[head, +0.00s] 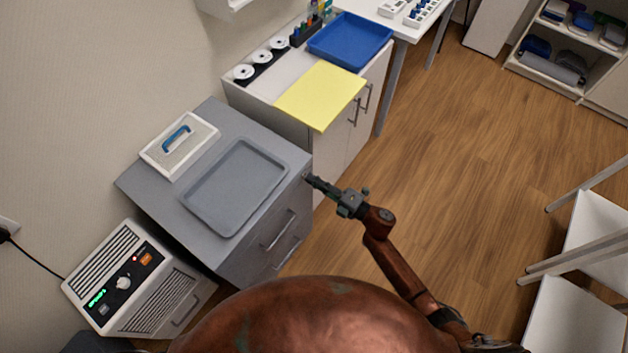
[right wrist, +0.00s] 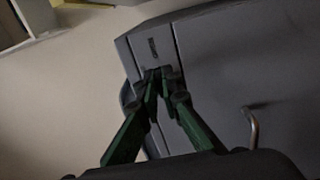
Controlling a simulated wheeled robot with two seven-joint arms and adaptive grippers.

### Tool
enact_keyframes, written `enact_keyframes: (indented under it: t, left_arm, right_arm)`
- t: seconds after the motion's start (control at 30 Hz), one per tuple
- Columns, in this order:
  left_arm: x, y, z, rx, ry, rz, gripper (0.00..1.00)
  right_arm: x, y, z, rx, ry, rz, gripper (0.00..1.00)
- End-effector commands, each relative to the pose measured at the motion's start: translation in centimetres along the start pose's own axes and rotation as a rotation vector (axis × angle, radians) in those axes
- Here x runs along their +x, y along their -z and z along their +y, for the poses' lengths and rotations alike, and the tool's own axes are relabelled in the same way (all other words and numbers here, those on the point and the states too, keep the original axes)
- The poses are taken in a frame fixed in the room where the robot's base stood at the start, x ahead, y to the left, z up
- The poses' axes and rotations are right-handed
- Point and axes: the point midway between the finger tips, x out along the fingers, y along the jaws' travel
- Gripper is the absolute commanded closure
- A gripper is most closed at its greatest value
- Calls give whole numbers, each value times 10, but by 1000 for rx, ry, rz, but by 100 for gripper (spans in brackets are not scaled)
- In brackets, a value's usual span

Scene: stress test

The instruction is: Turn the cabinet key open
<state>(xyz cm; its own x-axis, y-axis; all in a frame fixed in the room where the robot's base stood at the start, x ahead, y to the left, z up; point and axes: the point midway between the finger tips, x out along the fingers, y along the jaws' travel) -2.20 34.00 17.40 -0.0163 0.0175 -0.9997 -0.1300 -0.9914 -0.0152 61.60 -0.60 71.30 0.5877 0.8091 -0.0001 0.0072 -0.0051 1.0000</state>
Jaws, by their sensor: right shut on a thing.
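The grey cabinet (head: 232,250) stands against the wall, with drawer handles on its front. My right gripper (head: 310,179) reaches in from the right, its fingertips at the top right corner of the cabinet front. In the right wrist view its green fingers (right wrist: 163,84) converge close to the cabinet face (right wrist: 215,70), just below a small dark slot-like mark (right wrist: 153,47). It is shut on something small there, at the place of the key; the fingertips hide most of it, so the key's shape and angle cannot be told. My left gripper is out of view.
A grey tray (head: 237,187) and a white box with a blue handle (head: 180,145) lie on the cabinet top. A heater-like unit (head: 132,283) stands at left. Behind is a white cabinet with a yellow sheet (head: 320,96) and blue tray (head: 350,40).

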Motion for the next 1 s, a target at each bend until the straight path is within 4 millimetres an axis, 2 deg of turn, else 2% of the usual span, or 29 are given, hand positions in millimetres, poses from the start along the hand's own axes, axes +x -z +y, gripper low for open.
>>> enact_keyframes:
  t: [0.4, 0.43, 0.67, 1.0]
  left_arm:
    - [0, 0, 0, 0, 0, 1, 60]
    - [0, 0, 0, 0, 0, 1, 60]
    - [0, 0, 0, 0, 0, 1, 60]
    - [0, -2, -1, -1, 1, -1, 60]
  right_arm:
    - [-1, -1, -1, 9, 1, -2, 100]
    - [-1, -1, -1, 8, 1, -2, 92]
    - [0, 0, 0, 7, 1, -1, 77]
    - [-4, 0, -1, 6, 1, -1, 77]
